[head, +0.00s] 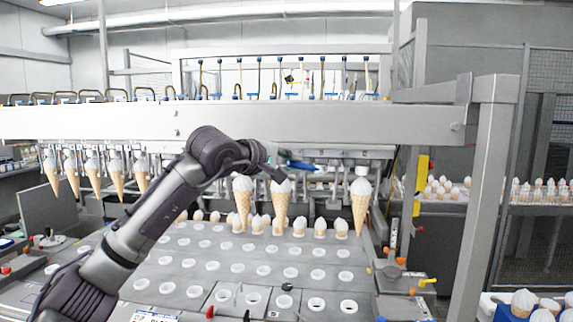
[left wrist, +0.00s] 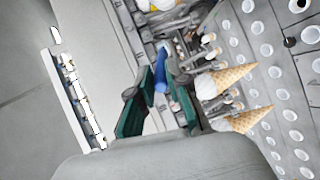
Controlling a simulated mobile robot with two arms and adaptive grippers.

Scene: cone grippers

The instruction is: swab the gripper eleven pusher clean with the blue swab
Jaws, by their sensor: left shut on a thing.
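My left gripper (head: 283,160) reaches in from the left to the row of cone grippers under the white beam. It is shut on the blue swab (head: 303,165), whose blue part sticks out to the right. In the left wrist view, the teal fingers of my left gripper (left wrist: 160,78) close around the blue swab (left wrist: 161,84), which points toward the cone gripper row. The swab's far tip is too small to tell whether it touches a pusher. I cannot tell which cone gripper is number eleven. My right gripper is not in view.
Filled cones hang close by: one below my gripper (head: 281,203), one to its left (head: 243,200), one to the right (head: 360,203). Below lies a grey plate (head: 225,254) with rows of round holes. A white post (head: 490,180) stands at right.

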